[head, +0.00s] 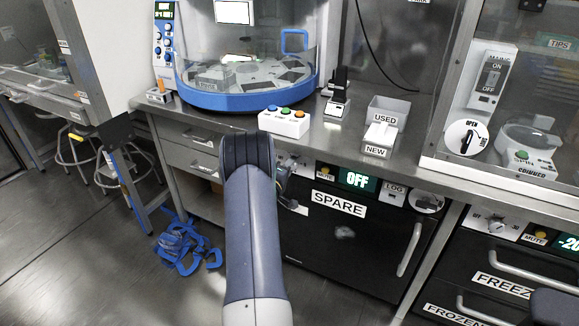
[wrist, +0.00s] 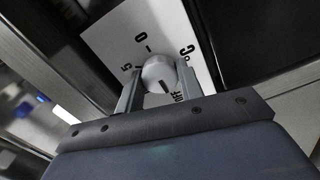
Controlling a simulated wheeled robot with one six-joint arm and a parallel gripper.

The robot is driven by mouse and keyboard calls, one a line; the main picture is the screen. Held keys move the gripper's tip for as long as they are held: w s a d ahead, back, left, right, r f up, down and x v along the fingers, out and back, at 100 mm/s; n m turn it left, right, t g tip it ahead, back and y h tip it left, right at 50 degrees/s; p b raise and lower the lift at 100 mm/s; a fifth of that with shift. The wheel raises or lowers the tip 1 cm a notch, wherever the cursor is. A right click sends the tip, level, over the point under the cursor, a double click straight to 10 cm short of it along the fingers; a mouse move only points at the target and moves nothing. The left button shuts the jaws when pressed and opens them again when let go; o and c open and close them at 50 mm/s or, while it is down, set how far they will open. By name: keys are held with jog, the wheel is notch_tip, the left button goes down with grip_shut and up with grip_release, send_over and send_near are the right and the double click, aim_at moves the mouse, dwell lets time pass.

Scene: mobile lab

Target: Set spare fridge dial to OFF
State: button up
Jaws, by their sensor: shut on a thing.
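The spare fridge (head: 345,240) is black with a SPARE label, under the bench; its display (head: 357,180) reads OFF. In the wrist view its dial (wrist: 158,72) is a round pale knob on a white plate (wrist: 112,42) marked 5, 0, °C and OFF. A dark pointer line on the knob points down toward the OFF mark. My gripper (wrist: 158,88) is shut on the dial, one finger on each side of the knob. In the head view my arm hides the dial and most of the gripper.
A MUTE button (head: 325,171) and a LOG holder (head: 393,191) sit along the fridge's top panel. The bench above holds a button box (head: 284,122) and a USED/NEW holder (head: 384,125). The freezer (head: 500,262) stands at right. Blue straps (head: 183,245) lie on the floor at left.

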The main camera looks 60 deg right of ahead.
dwell(0.4)
jog(key=o, duration=1)
jog(key=a+p, duration=0.1)
jog(key=a, duration=1)
jog(key=shift+d, duration=0.15)
jog(key=d+b, duration=0.1)
jog(key=d, duration=0.9)
jog(key=shift+d, duration=0.35)
